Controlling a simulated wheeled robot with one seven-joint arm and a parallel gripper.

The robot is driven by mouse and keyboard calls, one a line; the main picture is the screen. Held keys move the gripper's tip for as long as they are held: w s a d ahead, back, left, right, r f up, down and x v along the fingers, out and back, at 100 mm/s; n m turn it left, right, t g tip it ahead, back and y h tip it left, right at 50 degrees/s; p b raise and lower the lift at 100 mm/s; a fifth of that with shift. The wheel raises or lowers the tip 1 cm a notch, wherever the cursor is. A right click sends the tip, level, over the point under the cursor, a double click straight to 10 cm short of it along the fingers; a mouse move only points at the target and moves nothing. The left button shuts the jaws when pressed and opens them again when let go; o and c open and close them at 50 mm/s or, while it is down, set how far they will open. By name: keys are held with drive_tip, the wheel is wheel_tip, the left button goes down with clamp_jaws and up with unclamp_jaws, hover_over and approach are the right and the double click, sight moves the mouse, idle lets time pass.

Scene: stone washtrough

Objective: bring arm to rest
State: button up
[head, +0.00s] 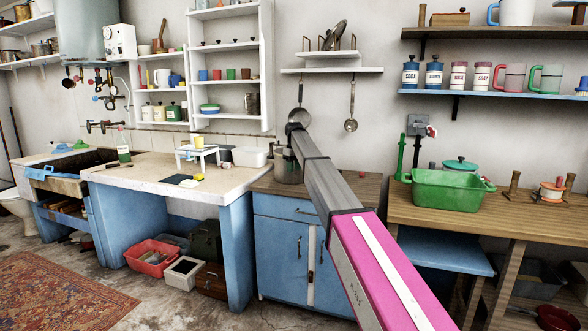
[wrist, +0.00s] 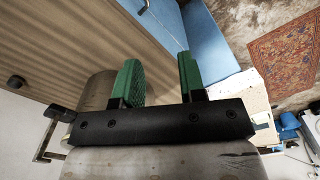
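My arm (head: 345,190) reaches from the lower right of the head view toward the middle, ending over the brown wooden counter (head: 345,188) near the wall. In the wrist view my gripper (wrist: 158,64) has its two green-padded fingers apart with nothing between them. In the head view the fingers are largely hidden by the arm's end. A grey metal pot (head: 287,168) stands on the counter close under the arm's end. A grey rounded surface, likely this pot, shows beside the left finger in the wrist view (wrist: 95,92); I cannot tell whether they touch.
Ladles (head: 351,125) hang from a wall shelf (head: 330,70) just behind the arm's end. A green basin (head: 447,191) sits on the right bench. A pale worktop (head: 150,178) holds a white stand (head: 197,153) and a white tub (head: 250,157). The floor at left is open, with a rug (head: 60,293).

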drive_tip(key=shift+f, duration=0.1)
drive_tip(key=s+d+f+m, duration=0.2)
drive_tip(key=s+d+f, duration=0.5)
drive_tip(key=s+f, duration=0.45)
drive_tip(key=s+d+f+m, duration=0.2)
drive_tip(key=s+d+f, duration=0.5)
drive_tip(key=s+f, duration=0.5)
drive_tip(key=s+d+f+m, duration=0.1)
drive_tip(key=s+d+f, duration=0.2)
drive_tip(key=s, duration=0.6)
drive_tip(key=s+d+f+m, duration=0.1)
drive_tip(key=s+d+f, duration=0.2)
drive_tip(key=s+f, duration=0.3)
drive_tip(key=s+d+f+m, duration=0.2)
drive_tip(key=s+f, duration=0.3)
drive_tip(key=s, duration=0.7)
drive_tip(key=shift+d, duration=0.5)
